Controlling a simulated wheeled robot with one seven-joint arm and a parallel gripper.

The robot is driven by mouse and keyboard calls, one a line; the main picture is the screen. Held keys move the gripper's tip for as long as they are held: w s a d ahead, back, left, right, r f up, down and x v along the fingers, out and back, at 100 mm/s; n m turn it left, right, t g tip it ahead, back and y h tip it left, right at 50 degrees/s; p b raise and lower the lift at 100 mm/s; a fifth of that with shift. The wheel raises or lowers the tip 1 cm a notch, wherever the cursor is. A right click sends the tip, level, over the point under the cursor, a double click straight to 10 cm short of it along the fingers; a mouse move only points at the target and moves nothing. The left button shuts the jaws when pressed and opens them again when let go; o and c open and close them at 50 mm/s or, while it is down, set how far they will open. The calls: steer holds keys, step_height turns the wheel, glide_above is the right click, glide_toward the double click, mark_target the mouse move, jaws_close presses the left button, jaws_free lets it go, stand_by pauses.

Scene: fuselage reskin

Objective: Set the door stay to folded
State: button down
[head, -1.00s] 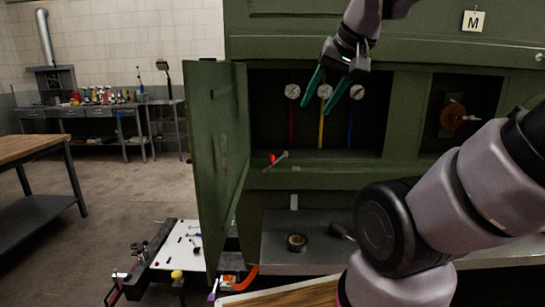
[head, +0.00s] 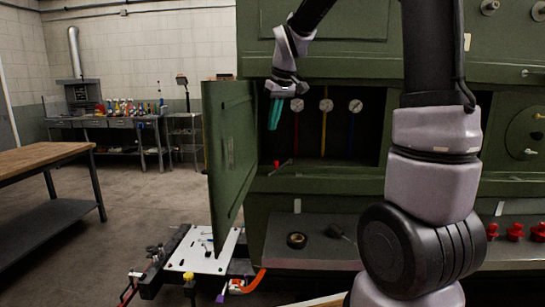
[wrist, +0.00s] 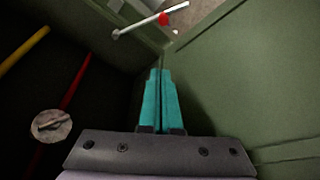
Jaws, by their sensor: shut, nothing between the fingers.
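The door stay appears to be a short grey rod with a red tip (head: 282,164), low at the left of the cabinet opening, beside the hinged green door (head: 230,150). It also shows at the top of the wrist view (wrist: 148,22), slanting, its red part to the right. The door stands open toward me. My gripper (head: 275,127) points down at the opening's upper left, near the door, with its teal fingers together. In the wrist view the fingers (wrist: 161,75) are closed and empty, apart from the rod.
Several gauges (head: 326,105) with red, yellow and blue tubes line the opening. A white board (head: 203,250) lies low by the door. Open floor lies to the left.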

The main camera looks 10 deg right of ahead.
steer(key=shift+w+a+f, duration=0.2)
stand_by(0.3)
steer(key=x, duration=1)
steer(key=shift+s+f, duration=0.1)
steer(key=s, duration=0.2)
steer(key=s+d, duration=0.1)
steer(key=shift+s+d, duration=0.25)
steer(key=shift+s, duration=0.1)
steer(key=shift+d, duration=0.1)
steer(key=shift+s+d+n, duration=0.1)
steer(key=shift+s+n, duration=0.15)
steer(key=shift+n, duration=0.25)
